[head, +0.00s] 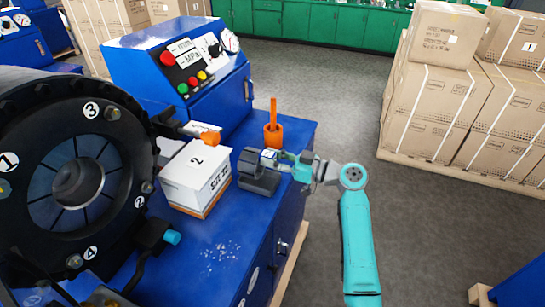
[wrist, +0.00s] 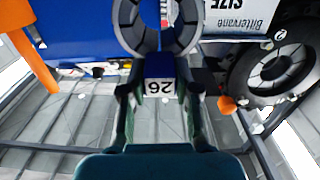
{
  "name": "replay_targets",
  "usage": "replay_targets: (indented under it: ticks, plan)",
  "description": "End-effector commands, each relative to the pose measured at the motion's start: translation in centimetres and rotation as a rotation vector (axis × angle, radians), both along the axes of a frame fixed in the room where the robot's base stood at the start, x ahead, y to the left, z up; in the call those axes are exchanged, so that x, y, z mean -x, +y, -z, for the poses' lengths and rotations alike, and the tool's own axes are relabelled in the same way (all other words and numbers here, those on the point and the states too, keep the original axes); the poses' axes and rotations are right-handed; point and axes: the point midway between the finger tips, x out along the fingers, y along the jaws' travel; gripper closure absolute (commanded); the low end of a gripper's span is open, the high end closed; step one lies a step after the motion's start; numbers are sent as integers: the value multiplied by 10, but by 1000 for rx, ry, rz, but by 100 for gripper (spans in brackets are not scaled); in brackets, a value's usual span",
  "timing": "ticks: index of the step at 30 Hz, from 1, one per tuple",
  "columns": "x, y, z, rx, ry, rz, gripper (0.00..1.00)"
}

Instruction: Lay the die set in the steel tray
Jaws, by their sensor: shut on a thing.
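The die set is a dark grey segmented ring (head: 245,162) with a blue block marked 26. It is at the edge of the blue bench, at or just above a dark grey cradle (head: 258,186); I cannot tell whether they touch. In the wrist view the ring (wrist: 126,22) shows at the top, upside down, with the blue block (wrist: 160,72) below it. My gripper (head: 276,158) reaches in from the right. In the wrist view my gripper's fingers (wrist: 160,90) are shut on the block's two sides. I cannot make out a steel tray in either view.
A white box marked 2 (head: 196,174) stands just left of the die set, and an orange cup (head: 273,136) just behind it. The black crimper head (head: 130,140) is at the left. The front of the blue bench (head: 225,255) is clear. Cartons (head: 430,95) stand on a pallet at right.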

Motion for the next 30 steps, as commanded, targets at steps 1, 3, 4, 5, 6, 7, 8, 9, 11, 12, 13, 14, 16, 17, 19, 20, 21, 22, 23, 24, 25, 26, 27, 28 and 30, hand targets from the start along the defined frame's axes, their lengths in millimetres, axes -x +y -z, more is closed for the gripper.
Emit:
replay_targets:
  ticks: [1, 3, 4, 5, 6, 7, 8, 9, 11, 12, 13, 14, 16, 17, 19, 20, 21, 22, 23, 24, 25, 26, 27, 28, 30]
  plan:
    - [0, 0, -3, -3, -5, 0, 100]
    - [0, 0, -2, -3, -5, 0, 100]
    - [0, 0, -1, -3, -5, 0, 100]
    - [0, 0, -1, -3, -5, 0, 100]
    - [0, 0, 0, -3, -5, 0, 100]
    - [0, 0, 1, -3, -5, 0, 100]
    - [0, 0, 1, -3, -5, 0, 100]
    - [0, 0, 2, -3, -5, 0, 100]
    - [0, 0, 3, -3, -5, 0, 100]
    - [0, 0, 4, -3, -5, 0, 100]
    - [0, 0, 4, -3, -5, 0, 100]
    - [0, 0, 5, -3, -5, 0, 100]
    - [0, 0, 6, -3, -5, 0, 100]
    - [0, 0, 6, -3, -5, 0, 100]
    - [0, 0, 7, -3, -5, 0, 100]
    - [0, 0, 8, -3, -5, 0, 100]
    - [0, 0, 9, -3, -5, 0, 100]
    - [0, 0, 9, -3, -6, 0, 100]
    - [0, 0, 10, -3, -6, 0, 100]
    - [0, 0, 11, -3, -6, 0, 100]
    - [0, 0, 11, -3, -6, 0, 100]
    - [0, 0, 12, -3, -5, 0, 100]
    - [0, 0, 12, -3, -5, 0, 100]
    - [0, 0, 13, -3, -5, 0, 100]
    - [0, 0, 14, -3, -5, 0, 100]
